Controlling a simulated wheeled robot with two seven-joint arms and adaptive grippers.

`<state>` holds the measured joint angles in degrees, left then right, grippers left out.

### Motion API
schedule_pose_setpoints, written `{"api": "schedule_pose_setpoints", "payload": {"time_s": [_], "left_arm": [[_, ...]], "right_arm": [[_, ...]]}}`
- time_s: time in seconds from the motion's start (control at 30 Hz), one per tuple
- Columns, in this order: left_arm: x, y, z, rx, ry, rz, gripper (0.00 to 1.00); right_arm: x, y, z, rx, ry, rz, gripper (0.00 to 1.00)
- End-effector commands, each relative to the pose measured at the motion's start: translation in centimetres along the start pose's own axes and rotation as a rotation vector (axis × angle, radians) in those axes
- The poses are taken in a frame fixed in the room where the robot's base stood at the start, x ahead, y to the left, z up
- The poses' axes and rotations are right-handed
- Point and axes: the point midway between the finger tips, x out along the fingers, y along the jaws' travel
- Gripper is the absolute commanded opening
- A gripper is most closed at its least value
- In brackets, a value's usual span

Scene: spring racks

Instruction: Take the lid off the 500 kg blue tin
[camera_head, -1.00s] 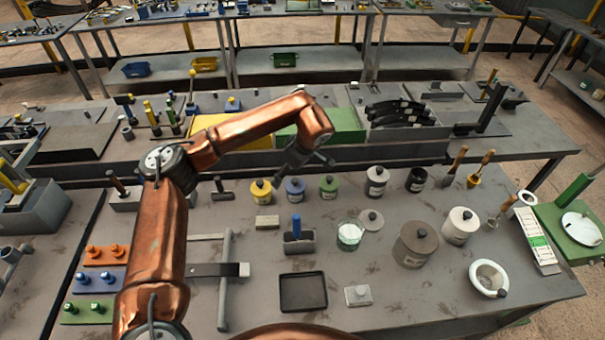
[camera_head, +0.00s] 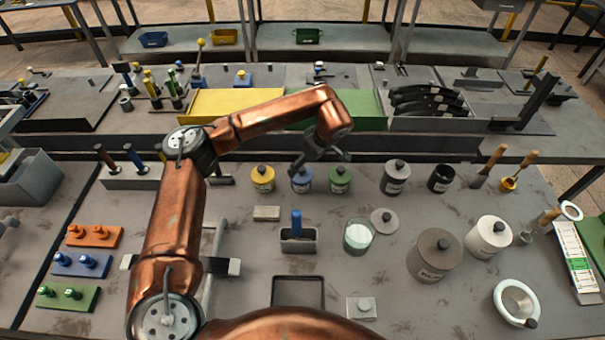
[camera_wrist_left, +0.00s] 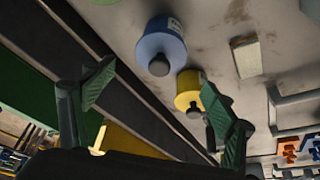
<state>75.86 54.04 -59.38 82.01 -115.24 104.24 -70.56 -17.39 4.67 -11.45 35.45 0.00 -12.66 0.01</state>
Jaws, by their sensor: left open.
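The blue tin (camera_head: 302,181) stands upright on the bench between a yellow tin (camera_head: 263,179) and a green tin (camera_head: 340,180). Its lid with a dark knob appears to be on it; any weight marking is too small to read. My left gripper (camera_head: 321,161) is open and empty, above and slightly behind the tins, partly covering the blue one. In the left wrist view the blue tin (camera_wrist_left: 162,38) and the yellow tin (camera_wrist_left: 187,84) show with their knobs, beyond the spread fingers (camera_wrist_left: 160,104). The blue tin is not between the fingers. My right gripper is not in view.
A dark raised rail (camera_head: 420,147) runs behind the tins.

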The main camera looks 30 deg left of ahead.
Motion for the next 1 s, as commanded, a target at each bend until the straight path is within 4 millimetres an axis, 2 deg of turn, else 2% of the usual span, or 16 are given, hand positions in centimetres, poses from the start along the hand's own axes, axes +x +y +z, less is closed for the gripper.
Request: {"api": "schedule_pose_setpoints", "payload": {"time_s": [0.17,0.43,0.7,1.0], "left_arm": [[1.4,0.0,0.0,-0.001,-0.001,-0.003,0.79],[5.2,0.1,0.0,0.0,-0.002,-0.002,0.79],[5.7,0.2,-0.1,0.0,-0.001,0.0,0.79],[5.7,0.1,-0.1,0.0,-0.001,-0.001,0.58]], "right_arm": [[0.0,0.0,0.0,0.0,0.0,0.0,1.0],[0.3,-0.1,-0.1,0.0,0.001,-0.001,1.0],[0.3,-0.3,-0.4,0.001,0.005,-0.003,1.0],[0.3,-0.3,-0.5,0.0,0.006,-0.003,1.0]]}}
